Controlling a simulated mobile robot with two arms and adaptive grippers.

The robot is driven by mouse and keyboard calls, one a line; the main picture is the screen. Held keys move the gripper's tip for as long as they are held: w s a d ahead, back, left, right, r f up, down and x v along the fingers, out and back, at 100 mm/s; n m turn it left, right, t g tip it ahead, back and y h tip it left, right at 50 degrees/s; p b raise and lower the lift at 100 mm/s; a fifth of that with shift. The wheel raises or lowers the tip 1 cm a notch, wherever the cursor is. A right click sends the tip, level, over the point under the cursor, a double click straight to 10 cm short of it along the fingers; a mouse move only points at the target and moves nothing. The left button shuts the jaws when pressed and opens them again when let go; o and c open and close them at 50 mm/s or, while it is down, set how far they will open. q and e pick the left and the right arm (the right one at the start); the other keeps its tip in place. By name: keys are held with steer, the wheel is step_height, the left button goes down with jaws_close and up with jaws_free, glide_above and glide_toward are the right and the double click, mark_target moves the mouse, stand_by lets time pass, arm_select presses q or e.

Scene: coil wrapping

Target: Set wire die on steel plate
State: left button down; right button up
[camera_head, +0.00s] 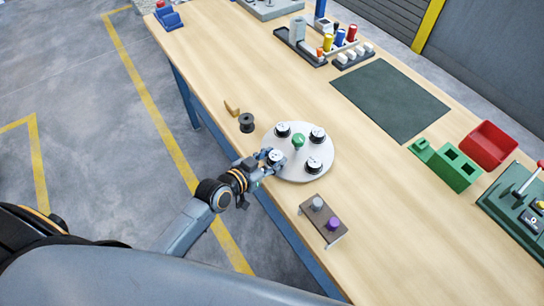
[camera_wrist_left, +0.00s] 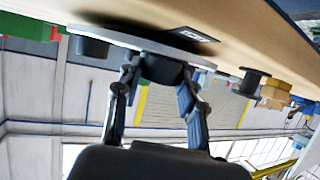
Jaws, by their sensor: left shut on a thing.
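The steel plate (camera_head: 300,168) looks like the round pale disc near the table's front edge. Three dark round pieces with pale tops stand on it, such as one at its right (camera_head: 317,135), around a green knob (camera_head: 299,142). My left gripper (camera_head: 268,161) is at the plate's left rim, shut on a similar piece, apparently the wire die (camera_head: 275,156). In the left wrist view the die (camera_wrist_left: 163,70) is dark between the fingertips, against the plate's pale edge (camera_wrist_left: 145,42); I cannot tell whether it rests on the plate. My right gripper is not in view.
A dark spool (camera_head: 246,122) and a wooden wedge (camera_head: 232,108) stand left of the plate. A brown stand (camera_head: 322,232) with grey and purple knobs is close in front. A dark mat (camera_head: 390,100), green block (camera_head: 455,170) and red bin (camera_head: 488,145) lie farther right.

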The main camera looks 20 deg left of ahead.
arm_select(q)
steer(key=c, duration=0.8)
jaws_free()
steer(key=shift+f, duration=0.15)
steer(key=shift+f+b, duration=0.15)
steer(key=shift+b, duration=0.2)
steer(key=r+b+v, duration=0.1)
steer(key=b+v, duration=0.2)
steer(key=v, duration=1)
steer(key=shift+a+r, duration=0.2)
steer(key=shift+s, duration=0.1)
